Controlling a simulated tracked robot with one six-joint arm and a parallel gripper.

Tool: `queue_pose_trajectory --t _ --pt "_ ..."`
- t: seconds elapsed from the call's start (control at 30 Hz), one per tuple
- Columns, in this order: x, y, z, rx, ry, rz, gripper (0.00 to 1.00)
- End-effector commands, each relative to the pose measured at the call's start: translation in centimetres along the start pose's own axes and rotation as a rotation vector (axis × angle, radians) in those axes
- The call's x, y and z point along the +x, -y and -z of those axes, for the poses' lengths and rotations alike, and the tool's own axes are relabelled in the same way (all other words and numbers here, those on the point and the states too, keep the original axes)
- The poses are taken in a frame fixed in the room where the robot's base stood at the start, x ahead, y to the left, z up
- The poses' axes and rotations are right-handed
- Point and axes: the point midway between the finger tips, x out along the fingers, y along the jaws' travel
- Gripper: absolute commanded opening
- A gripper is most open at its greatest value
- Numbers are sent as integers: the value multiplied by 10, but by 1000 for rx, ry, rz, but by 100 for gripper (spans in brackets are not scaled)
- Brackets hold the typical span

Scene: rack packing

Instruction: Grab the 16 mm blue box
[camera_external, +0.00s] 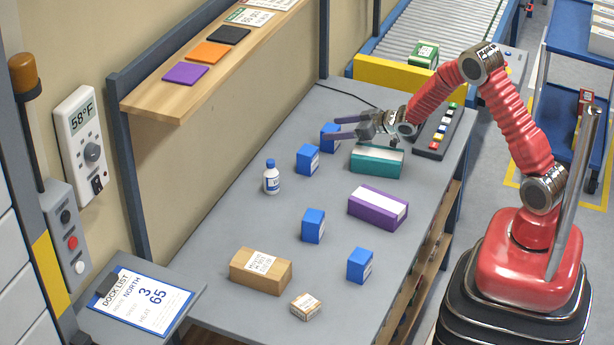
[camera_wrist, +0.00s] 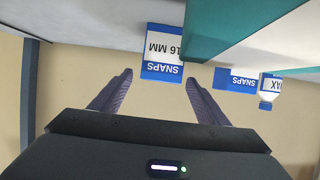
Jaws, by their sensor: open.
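The blue box marked "16 MM" and "SNAPS" (camera_wrist: 163,50) appears upside down in the wrist view, ahead of and between my spread fingertips. In the external view, the blue box by my fingers (camera_external: 327,146) stands at the far end of the grey table, partly hidden by a finger. My gripper (camera_external: 329,127) is open, pointing left; its fingers (camera_wrist: 160,77) hold nothing. I cannot tell from the pictures whether a finger touches the box. Other blue boxes (camera_external: 307,159) (camera_external: 313,226) (camera_external: 360,265) stand on the table; their sizes are not readable.
A teal box (camera_external: 376,162) sits below and near my wrist; it also fills the upper right of the wrist view (camera_wrist: 235,25). A white bottle (camera_external: 271,178), purple box (camera_external: 378,206) and cardboard boxes (camera_external: 260,271) (camera_external: 305,306) are on the table. A wall shelf (camera_external: 150,100) overhangs the left.

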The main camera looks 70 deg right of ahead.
Motion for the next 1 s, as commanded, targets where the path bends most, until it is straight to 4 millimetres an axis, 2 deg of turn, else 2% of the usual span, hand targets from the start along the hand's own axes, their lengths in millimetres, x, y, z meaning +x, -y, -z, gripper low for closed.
queue_pose_trajectory --t 0.27,0.9,1.0 --pt "0 0 0 0 0 0 67" --pt "0 0 0 0 0 0 22" --pt "0 0 1 0 -1 0 21"
